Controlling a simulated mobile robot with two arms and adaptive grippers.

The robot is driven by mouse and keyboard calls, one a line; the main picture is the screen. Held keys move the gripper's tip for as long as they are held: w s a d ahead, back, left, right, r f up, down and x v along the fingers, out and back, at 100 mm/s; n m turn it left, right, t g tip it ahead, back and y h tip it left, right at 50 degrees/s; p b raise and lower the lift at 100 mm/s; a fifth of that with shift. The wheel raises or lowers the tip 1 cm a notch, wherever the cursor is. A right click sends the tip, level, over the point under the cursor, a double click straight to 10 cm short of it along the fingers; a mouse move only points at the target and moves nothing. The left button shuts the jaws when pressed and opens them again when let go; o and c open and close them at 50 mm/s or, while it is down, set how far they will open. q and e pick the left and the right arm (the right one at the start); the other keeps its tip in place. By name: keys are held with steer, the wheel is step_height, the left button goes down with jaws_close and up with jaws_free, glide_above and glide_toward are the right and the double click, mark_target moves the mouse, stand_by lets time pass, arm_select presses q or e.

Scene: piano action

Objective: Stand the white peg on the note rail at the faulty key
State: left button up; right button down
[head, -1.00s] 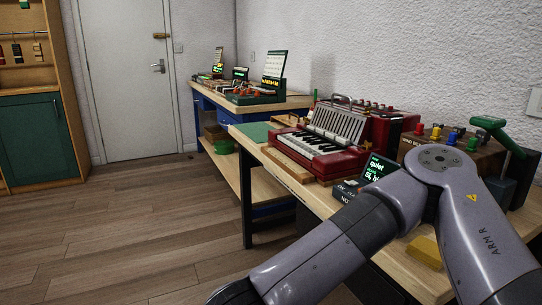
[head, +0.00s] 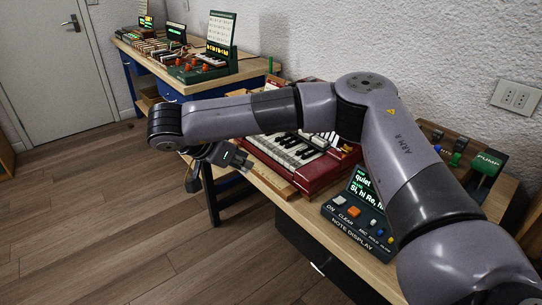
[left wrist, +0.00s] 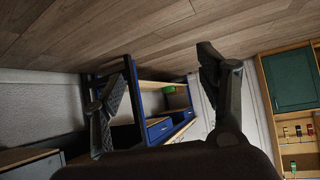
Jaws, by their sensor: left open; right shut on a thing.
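The red keyboard instrument (head: 328,172) with white and black keys lies on the wooden workbench in the head view. My right arm crosses in front of it and hides its upper part, so I cannot make out the note rail or the faulty key. My right gripper (head: 198,177) hangs at the left end of that arm, left of the keys and apart from them. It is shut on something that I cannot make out. I see no white peg clearly. My left gripper (left wrist: 165,60) is open and empty in the left wrist view, with floor and furniture beyond.
The note display (head: 345,225) stands at the bench's front edge, reading "quiet" and "Si, hi Re". A second bench (head: 150,67) with devices is at the back left. The floor (head: 100,220) at left is clear.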

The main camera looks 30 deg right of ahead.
steer(key=w+d+r+m+g+p, duration=0.2)
steer(key=w+d+r+m+p, duration=0.15)
steer(key=d+r+p, duration=0.65)
steer(key=shift+n, duration=0.45)
steer(key=f, duration=1.4)
steer(key=shift+w+d, duration=0.1)
steer(key=shift+w, duration=0.25)
steer(key=shift+f, duration=2.5)
arm_select(q)
steer(key=s+a+f+g, duration=0.2)
steer(key=s+g, duration=0.1)
steer(key=s, duration=0.6)
steer(key=s+a+f+g+y, duration=0.1)
steer(key=s+a+f+g, duration=0.1)
steer(key=s, duration=0.8)
steer(key=s+a+f+g+y, duration=0.1)
steer(key=s+a+f+g, duration=0.1)
steer(key=s, duration=0.7)
steer(key=shift+s+a+f+g, duration=0.35)
steer(key=shift+a+g, duration=0.5)
steer(key=shift+g, duration=0.15)
